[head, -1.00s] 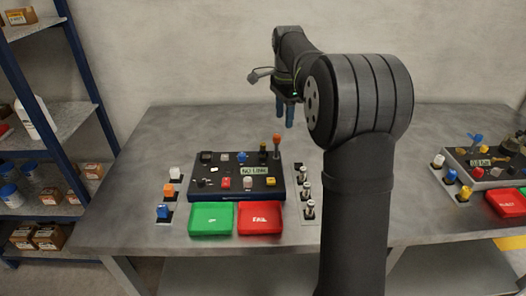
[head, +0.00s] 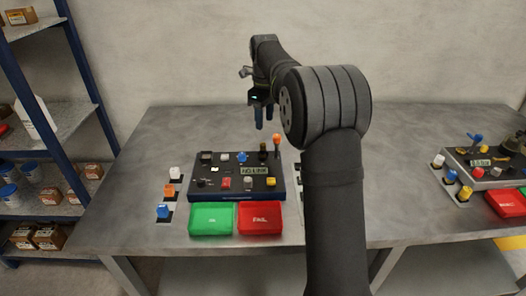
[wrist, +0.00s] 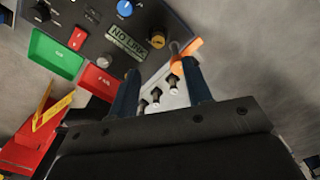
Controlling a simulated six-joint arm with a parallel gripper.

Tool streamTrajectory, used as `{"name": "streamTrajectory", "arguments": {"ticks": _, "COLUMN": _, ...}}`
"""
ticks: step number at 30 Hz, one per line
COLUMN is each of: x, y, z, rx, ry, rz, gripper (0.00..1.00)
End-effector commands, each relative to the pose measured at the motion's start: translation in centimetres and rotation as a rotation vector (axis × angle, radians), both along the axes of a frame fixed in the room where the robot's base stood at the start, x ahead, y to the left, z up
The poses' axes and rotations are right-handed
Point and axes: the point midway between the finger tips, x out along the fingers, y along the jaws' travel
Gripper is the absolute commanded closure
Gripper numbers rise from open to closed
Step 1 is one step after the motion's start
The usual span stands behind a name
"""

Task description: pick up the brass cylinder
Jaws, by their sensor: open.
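Several small metallic cylinders (wrist: 156,96) stand on a pale strip beside the panel and show between and below the fingers in the wrist view. They look grey or silver there; I cannot tell which, if any, is brass. In the head view my arm hides most of that strip.
Green (head: 211,218) and red (head: 260,218) trays lie in front. A strip with white, orange and blue pieces (head: 169,190) is left. A second panel (head: 490,172) stands at right.

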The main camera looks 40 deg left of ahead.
Motion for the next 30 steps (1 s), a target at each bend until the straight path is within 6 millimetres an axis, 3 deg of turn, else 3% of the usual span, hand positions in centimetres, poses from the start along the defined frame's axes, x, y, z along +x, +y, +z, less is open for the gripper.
{"name": "streamTrajectory", "arguments": {"ticks": 7, "x": 0.0, "y": 0.0, "z": -4.9, "rx": -0.001, "ry": 0.001, "rz": 0.001, "gripper": 0.55}}
{"name": "streamTrajectory", "arguments": {"ticks": 16, "x": -0.1, "y": 0.1, "z": -7.3, "rx": -0.001, "ry": 0.002, "rz": 0.002, "gripper": 0.55}}
{"name": "streamTrajectory", "arguments": {"ticks": 24, "x": -0.3, "y": 0.4, "z": -11.1, "rx": 0.000, "ry": 0.000, "rz": 0.001, "gripper": 0.55}}
{"name": "streamTrajectory", "arguments": {"ticks": 30, "x": -0.3, "y": 0.3, "z": -11.6, "rx": 0.000, "ry": 0.000, "rz": 0.002, "gripper": 0.55}}
